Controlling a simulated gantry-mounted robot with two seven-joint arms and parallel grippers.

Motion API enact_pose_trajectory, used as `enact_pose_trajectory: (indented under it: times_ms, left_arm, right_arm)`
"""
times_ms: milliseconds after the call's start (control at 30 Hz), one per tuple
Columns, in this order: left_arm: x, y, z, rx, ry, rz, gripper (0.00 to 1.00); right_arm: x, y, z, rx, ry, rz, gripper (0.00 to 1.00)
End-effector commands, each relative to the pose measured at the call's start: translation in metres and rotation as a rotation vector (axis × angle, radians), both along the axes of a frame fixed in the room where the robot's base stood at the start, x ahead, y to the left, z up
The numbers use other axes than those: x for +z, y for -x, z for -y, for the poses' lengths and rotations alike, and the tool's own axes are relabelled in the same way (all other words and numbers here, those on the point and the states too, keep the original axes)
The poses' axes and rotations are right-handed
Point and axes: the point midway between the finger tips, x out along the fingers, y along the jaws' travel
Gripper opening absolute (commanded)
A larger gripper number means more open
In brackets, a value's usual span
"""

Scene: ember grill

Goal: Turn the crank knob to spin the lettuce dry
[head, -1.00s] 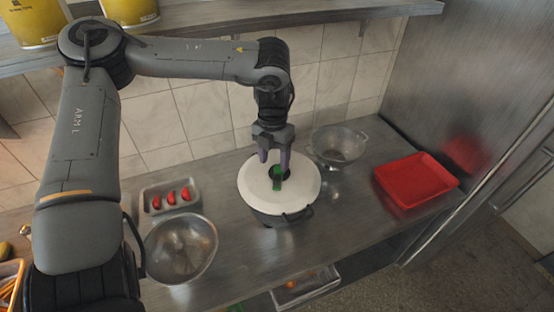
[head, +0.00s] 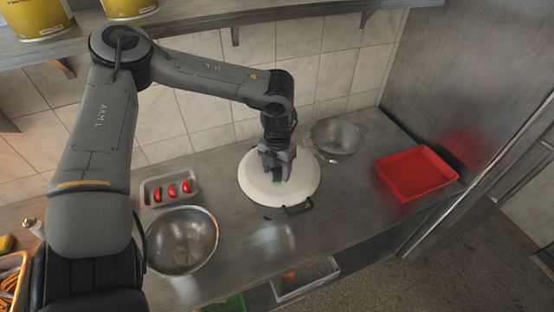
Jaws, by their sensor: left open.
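The salad spinner has a round white lid (head: 300,197) and a dark handle (head: 298,208) on its near side. It stands on the steel counter in the middle of the head view. A green crank knob (head: 277,181) shows on the lid, partly hidden by my gripper. The lettuce is hidden under the lid. My right gripper is not in view.
A metal colander (head: 337,138) stands behind and right of the spinner. A red tray (head: 444,178) lies farther right. A steel bowl (head: 205,255) and a small tray (head: 150,193) with red pieces are at left. A shelf (head: 330,12) runs above.

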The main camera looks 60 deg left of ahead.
Motion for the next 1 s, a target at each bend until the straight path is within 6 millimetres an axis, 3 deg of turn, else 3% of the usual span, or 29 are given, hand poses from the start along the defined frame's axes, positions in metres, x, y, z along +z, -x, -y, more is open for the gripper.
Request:
enact_pose_trajectory:
  times_ms: [467,800,1000]
  left_arm:
    - [-0.0088,0.0,0.0001,0.0,0.0,0.001,0.56]
    - [-0.0086,0.0,0.0001,0.0,0.0,0.001,0.03]
    - [-0.0076,0.0015,-0.0018,0.001,0.0,0.001,0.0]
  right_arm:
    - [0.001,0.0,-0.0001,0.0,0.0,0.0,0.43]
    - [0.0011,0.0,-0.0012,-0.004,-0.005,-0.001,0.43]
    - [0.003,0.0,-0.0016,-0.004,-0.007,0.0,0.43]
